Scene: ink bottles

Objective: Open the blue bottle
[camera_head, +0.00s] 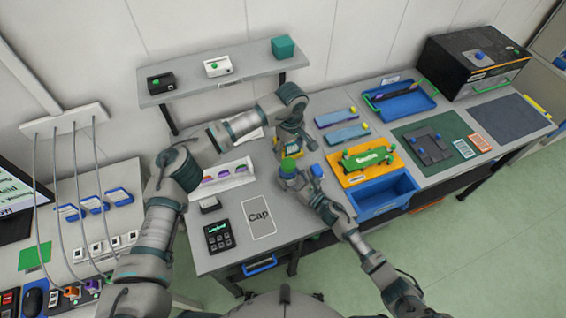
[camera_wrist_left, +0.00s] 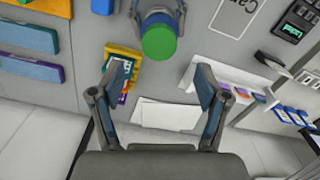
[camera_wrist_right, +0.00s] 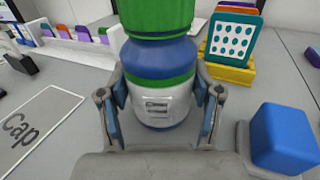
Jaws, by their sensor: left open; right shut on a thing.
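The blue bottle (camera_wrist_right: 150,58) has a green cap (camera_wrist_right: 158,18), a green band and a white label. It stands upright between the fingers of my right gripper (camera_wrist_right: 162,95), which is shut on its body. The cap is on the bottle and also shows in the head view (camera_head: 289,165) and the left wrist view (camera_wrist_left: 159,42). My left gripper (camera_wrist_left: 158,85) is open and empty, pointing toward the capped bottle but apart from it. In the head view my left gripper (camera_head: 293,143) is just behind the bottle. A rectangle marked "Cap" (camera_head: 259,229) is clear on the table.
A blue cube (camera_wrist_right: 284,138) sits on a grey base close beside my right gripper. A yellow holder with cards (camera_wrist_right: 230,70) stands behind the bottle. A white rack (camera_head: 222,180) is at the left. An orange tray (camera_head: 350,180) and blue bin (camera_head: 388,197) are at the right.

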